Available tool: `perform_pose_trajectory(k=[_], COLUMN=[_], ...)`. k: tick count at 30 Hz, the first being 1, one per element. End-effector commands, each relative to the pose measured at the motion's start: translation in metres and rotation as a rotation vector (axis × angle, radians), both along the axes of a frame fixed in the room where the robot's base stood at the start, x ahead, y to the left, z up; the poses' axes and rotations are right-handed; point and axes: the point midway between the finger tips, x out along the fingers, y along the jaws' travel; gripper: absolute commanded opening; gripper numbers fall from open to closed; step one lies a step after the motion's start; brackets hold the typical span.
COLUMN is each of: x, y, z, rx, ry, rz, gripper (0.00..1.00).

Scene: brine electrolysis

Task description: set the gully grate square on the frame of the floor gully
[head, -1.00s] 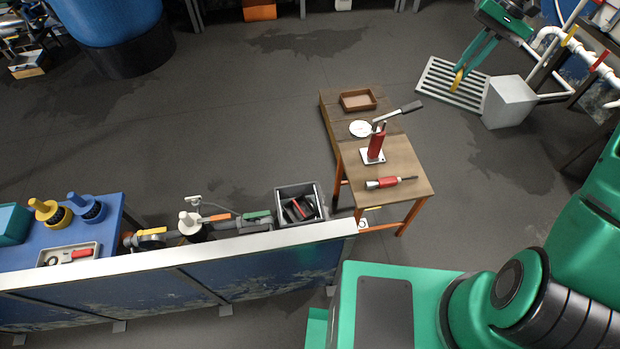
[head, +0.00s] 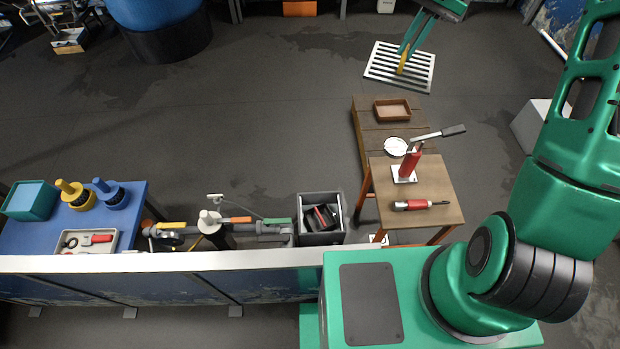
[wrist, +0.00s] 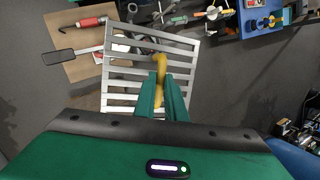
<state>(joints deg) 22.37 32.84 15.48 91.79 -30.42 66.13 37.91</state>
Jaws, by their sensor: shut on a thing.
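The gully grate (head: 385,72) is a pale grey slatted square with a yellow handle (head: 402,62) standing up from it. My gripper (head: 404,56) is shut on that handle, at the top of the head view. In the wrist view the grate (wrist: 113,86) hangs below my gripper (wrist: 163,85), slightly turned, and the yellow handle (wrist: 160,66) shows between the green fingers. The grate looks held above the floor; its exact height cannot be told. I cannot make out the floor gully or its frame in either view.
A wooden table (head: 448,205) holds a red hand press (head: 408,166) and a red-handled tool (head: 422,204). A lower wooden bench (head: 366,130) with a brown tray (head: 392,110) adjoins it. A pale box (head: 530,124) stands at right. Open floor lies left of the bench.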

Motion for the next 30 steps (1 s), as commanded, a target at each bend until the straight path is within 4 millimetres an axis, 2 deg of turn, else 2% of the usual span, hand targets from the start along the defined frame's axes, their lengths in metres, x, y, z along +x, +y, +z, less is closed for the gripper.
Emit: perform_pose_trajectory(k=[6, 15, 19, 23, 30], x=[0.000, 0.000, 0.004, 0.014, 0.037], y=[-0.007, -0.004, 0.002, 0.020, 0.064], z=[0.000, 0.000, -0.012, -0.042, -0.127], rx=[0.000, 0.000, 0.000, 0.001, 0.000], ry=[-0.001, -0.001, 0.002, 0.005, 0.006], rz=[-0.011, -0.009, -0.030, -0.087, -0.261], gripper=[0.00, 0.00, 0.00, 0.00, 0.00])
